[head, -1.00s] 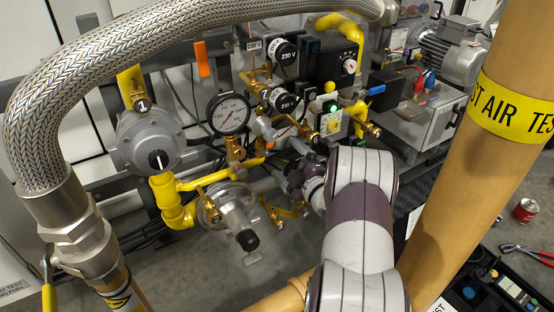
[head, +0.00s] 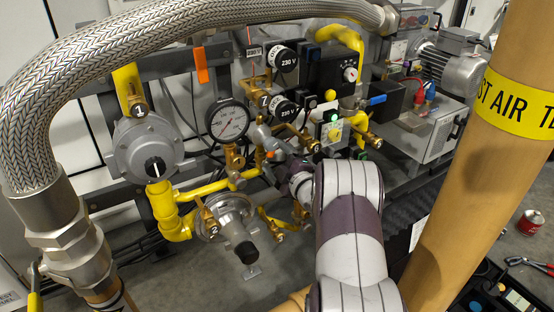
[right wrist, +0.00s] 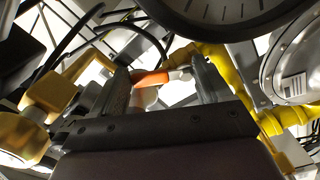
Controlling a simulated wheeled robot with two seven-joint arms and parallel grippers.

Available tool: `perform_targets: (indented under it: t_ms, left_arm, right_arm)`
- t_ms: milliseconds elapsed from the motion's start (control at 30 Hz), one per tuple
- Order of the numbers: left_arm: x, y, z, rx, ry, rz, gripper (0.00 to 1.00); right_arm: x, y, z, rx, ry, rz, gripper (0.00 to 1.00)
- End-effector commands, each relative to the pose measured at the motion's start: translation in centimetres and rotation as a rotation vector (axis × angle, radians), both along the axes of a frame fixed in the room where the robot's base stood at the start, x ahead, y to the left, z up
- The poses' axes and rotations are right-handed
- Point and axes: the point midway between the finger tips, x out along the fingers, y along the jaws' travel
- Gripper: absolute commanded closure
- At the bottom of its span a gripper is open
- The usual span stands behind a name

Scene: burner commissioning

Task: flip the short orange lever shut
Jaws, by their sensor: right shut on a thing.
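The short orange lever (right wrist: 150,78) shows in the right wrist view between the two dark fingers of my right gripper (right wrist: 162,72). The gripper is shut on it, and the fingers stand on either side of the orange piece. In the head view my right gripper (head: 270,146) reaches into the piping just right of the round gauge, and a small orange bit (head: 270,154) shows by its tip. The lever's pivot and valve body are largely hidden there by gripper and pipes. My left gripper is not in view.
The pressure gauge (head: 228,120) is close left of the gripper. Yellow pipe (head: 205,190) and a grey regulator (head: 230,218) lie below. A braided hose (head: 80,90) and a tan post (head: 475,170) flank the space.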

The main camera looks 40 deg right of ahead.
Motion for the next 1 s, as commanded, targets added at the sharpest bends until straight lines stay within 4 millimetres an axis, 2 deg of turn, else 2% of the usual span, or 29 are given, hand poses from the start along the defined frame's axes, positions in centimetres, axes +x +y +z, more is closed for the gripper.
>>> perform_targets:
  t_ms: [267,1000]
  left_arm:
    - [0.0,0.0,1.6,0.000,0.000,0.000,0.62]
    - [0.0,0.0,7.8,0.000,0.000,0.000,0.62]
  right_arm:
    - [0.0,-0.2,0.1,0.114,-0.011,0.001,0.53]
    - [-0.1,-0.8,-1.8,0.776,-0.085,-0.001,0.53]
